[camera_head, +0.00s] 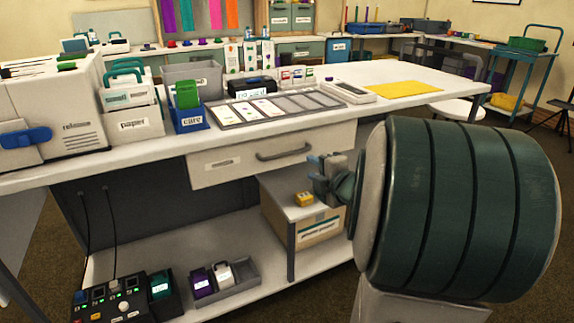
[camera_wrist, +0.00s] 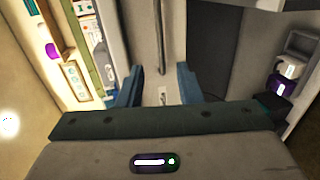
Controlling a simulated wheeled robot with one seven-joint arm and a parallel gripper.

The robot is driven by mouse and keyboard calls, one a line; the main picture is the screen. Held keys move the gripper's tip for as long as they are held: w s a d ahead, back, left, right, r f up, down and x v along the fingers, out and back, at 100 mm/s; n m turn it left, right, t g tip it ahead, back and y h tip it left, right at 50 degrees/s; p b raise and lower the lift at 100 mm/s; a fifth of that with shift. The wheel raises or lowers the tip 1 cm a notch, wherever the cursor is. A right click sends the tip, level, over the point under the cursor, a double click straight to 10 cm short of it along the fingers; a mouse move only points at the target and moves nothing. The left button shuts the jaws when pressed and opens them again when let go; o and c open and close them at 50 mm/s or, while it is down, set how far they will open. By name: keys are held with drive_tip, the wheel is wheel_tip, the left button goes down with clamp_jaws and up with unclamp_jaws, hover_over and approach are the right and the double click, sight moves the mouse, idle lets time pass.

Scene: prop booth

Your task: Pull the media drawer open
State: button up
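The drawer (camera_head: 225,167) is under the front edge of the white worktop and looks closed. Its front is pale, with a small label too small to read and a dark bar handle (camera_head: 283,152). My gripper (camera_head: 322,168) is just right of the drawer front, below the worktop edge, partly hidden by my arm. In the wrist view my gripper (camera_wrist: 159,82) is open, its two blue fingers apart with nothing between them. The drawer front (camera_wrist: 143,35) lies beyond the fingertips, and its handle (camera_wrist: 161,38) runs upright there, apart from the fingers.
The worktop (camera_head: 420,107) carries a label tray (camera_head: 230,116), a paper bin (camera_head: 133,123) and a blue card bin (camera_head: 190,122). On the lower shelf are a box (camera_head: 318,232) with a yellow block (camera_head: 304,199), a grey tray (camera_head: 240,286) and a control box (camera_head: 118,300).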

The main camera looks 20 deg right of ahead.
sight(288, 154)
drive_tip(key=b+x, duration=0.3)
drive_tip(key=x, duration=1)
drive_tip(key=shift+w, duration=0.3)
clamp_jaws()
